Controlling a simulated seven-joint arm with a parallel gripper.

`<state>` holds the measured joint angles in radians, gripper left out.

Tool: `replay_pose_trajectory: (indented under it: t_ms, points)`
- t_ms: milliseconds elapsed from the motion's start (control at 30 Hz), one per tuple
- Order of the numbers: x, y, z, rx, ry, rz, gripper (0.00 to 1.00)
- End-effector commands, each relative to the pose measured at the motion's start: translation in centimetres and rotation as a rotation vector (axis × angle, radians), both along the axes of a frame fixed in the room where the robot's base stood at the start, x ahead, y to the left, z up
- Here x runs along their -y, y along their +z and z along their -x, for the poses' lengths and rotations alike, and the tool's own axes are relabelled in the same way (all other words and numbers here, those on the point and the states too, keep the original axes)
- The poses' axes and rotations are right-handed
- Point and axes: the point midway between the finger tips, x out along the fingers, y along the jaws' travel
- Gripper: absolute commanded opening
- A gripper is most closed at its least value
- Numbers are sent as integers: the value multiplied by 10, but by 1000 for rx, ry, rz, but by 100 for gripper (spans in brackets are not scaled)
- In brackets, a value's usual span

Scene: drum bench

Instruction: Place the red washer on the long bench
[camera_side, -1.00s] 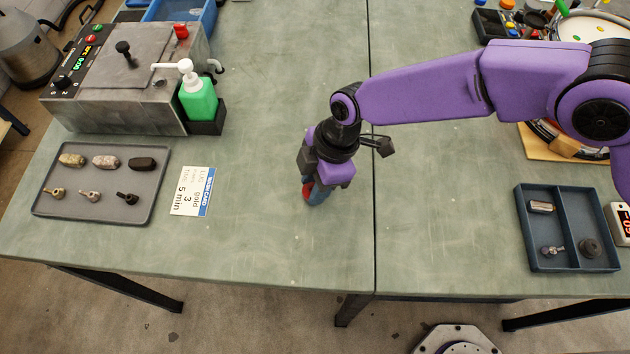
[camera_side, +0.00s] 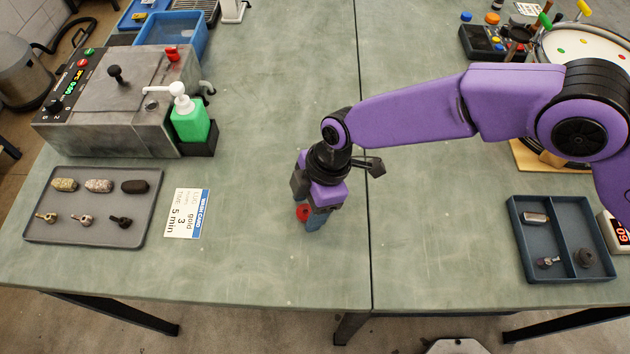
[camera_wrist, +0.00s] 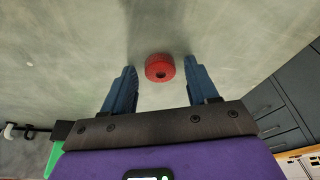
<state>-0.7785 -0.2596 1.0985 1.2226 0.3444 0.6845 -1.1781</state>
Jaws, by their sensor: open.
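The red washer (camera_side: 303,212) is a thick ring that shows beside my fingers in the side view. In the wrist view the washer (camera_wrist: 161,68), with its dark centre hole, appears between my two blue fingertips, with a gap on each side. It seems to rest on the long bench (camera_side: 250,255), a grey-green top. My gripper (camera_side: 313,222) points down close to the bench and is open around the washer. The open fingers also show in the wrist view (camera_wrist: 160,65). Part of the washer is hidden by a finger in the side view.
A grey tray (camera_side: 140,228) with several small parts and a white card (camera_side: 186,213) lie to the left. A green pump bottle (camera_side: 190,122) stands behind. A divided blue tray (camera_side: 557,232) lies to the right, past the bench seam. Bench around my gripper is clear.

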Motion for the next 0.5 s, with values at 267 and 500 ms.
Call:
replay_pose_trajectory:
  t_ms: [267, 500]
  points:
    - [6, 42, -4, 2, -1, -5, 59]
    - [16, 92, -8, 2, -2, -4, 59]
